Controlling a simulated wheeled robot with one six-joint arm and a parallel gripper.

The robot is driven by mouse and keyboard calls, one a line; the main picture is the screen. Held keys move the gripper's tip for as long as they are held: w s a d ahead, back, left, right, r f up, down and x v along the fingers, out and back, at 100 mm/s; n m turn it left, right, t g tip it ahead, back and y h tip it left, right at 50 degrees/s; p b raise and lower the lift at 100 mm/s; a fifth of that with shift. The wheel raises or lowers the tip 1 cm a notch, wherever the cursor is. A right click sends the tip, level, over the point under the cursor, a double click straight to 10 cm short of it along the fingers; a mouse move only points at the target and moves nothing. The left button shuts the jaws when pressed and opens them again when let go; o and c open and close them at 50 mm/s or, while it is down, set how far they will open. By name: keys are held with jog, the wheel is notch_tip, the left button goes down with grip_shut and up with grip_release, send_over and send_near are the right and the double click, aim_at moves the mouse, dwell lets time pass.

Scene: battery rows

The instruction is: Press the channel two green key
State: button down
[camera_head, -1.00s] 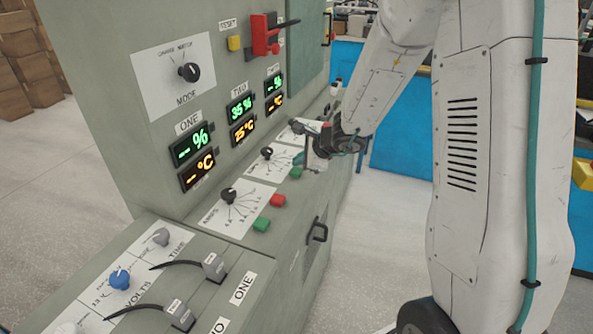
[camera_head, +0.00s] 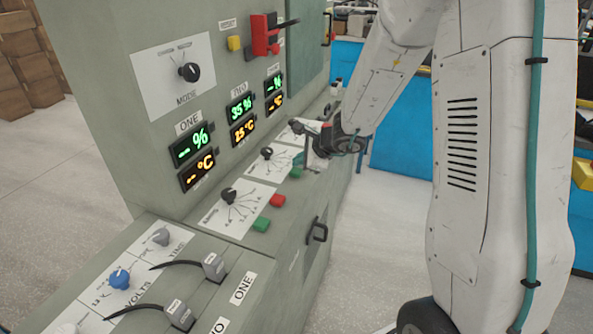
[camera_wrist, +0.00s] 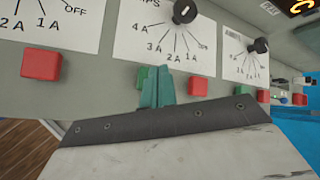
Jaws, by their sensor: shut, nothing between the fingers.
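The channel two green key (camera_head: 296,172) is on the sloped ledge of the grey cabinet, below the middle dial. In the wrist view, part of this green key (camera_wrist: 141,76) shows just left of and behind my teal fingertips. My gripper (camera_head: 299,159) is shut and empty, with its fingertips (camera_wrist: 156,87) right in front of the key and hiding much of it. I cannot tell whether they touch it. The channel two red key (camera_wrist: 198,86) is just right of the fingers. The channel two display (camera_head: 241,108) is lit.
Channel one's green key (camera_head: 261,225) and red key (camera_head: 278,200) sit nearer on the ledge. Channel three's red key (camera_wrist: 263,96) is to the right. A dial knob (camera_wrist: 185,11) is above my fingers. A black handle (camera_head: 317,230) juts from the cabinet front. The floor beside it is clear.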

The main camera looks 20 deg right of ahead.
aim_at(299, 171)
jog(key=shift+f, duration=0.1)
jog(key=shift+f, duration=0.3)
jog(key=shift+f, duration=0.45)
dwell(0.6)
jog(key=shift+r, duration=0.85)
jog(key=shift+r, duration=2.55)
